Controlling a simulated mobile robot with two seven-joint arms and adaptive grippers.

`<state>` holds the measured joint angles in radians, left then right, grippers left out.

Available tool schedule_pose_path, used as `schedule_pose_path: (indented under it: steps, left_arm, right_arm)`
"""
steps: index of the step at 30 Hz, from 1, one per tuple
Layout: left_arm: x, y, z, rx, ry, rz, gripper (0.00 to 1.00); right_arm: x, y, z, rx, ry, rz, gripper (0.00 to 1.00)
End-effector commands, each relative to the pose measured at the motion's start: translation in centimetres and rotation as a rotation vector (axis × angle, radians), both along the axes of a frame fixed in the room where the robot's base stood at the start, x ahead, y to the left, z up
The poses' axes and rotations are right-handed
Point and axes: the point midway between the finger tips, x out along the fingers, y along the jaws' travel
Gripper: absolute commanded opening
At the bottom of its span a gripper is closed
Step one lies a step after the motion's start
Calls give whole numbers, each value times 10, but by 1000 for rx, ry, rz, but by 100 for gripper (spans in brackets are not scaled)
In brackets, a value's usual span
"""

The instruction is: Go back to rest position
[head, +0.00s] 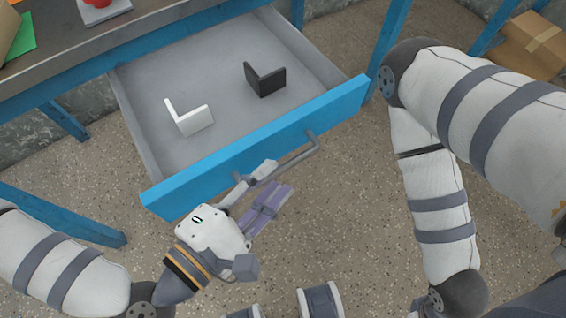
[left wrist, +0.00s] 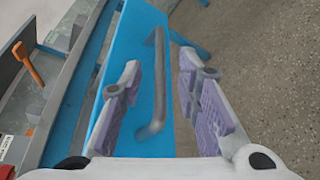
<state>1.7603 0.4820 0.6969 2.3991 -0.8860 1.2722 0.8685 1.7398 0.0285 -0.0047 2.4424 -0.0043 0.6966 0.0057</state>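My left gripper (head: 270,187) is open beside the blue drawer front (head: 255,142). In the left wrist view its two purple-padded fingers (left wrist: 160,62) stand apart, and the grey drawer handle (left wrist: 157,85) shows between them, with no grip on it. In the head view the handle (head: 305,152) runs just past the fingertips; I cannot tell whether they touch it. My right arm (head: 435,180) is bent at the right side and comes down to the bottom edge. My right gripper's fingers do not show.
The drawer (head: 150,90) is pulled out and holds a white angled piece (head: 190,120) and a black one (head: 265,82). The workbench (head: 140,28) is behind, with blue legs. A cardboard box (head: 530,45) is at the top right. Bare floor lies in front.

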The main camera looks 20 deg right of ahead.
Motion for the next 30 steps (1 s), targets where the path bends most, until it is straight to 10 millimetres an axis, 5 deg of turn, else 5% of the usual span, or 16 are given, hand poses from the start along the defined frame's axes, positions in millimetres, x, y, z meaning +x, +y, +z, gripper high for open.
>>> schedule_pose_path:
  steps: [6,20,23,25,30]
  left_arm:
    - [-16,21,6,-1,1,0,30]
    - [-22,21,4,24,6,-20,30]
    - [-55,20,-15,185,38,-144,30]
    - [-98,33,-38,396,68,-317,30]
    - [-192,138,-70,954,132,-803,30]
  right_arm:
    - [0,0,0,0,0,0,40]
    - [1,0,3,1,-5,0,40]
    - [11,0,17,0,-33,-1,40]
    - [24,0,35,0,-73,-3,40]
    - [66,1,84,0,-211,-7,40]
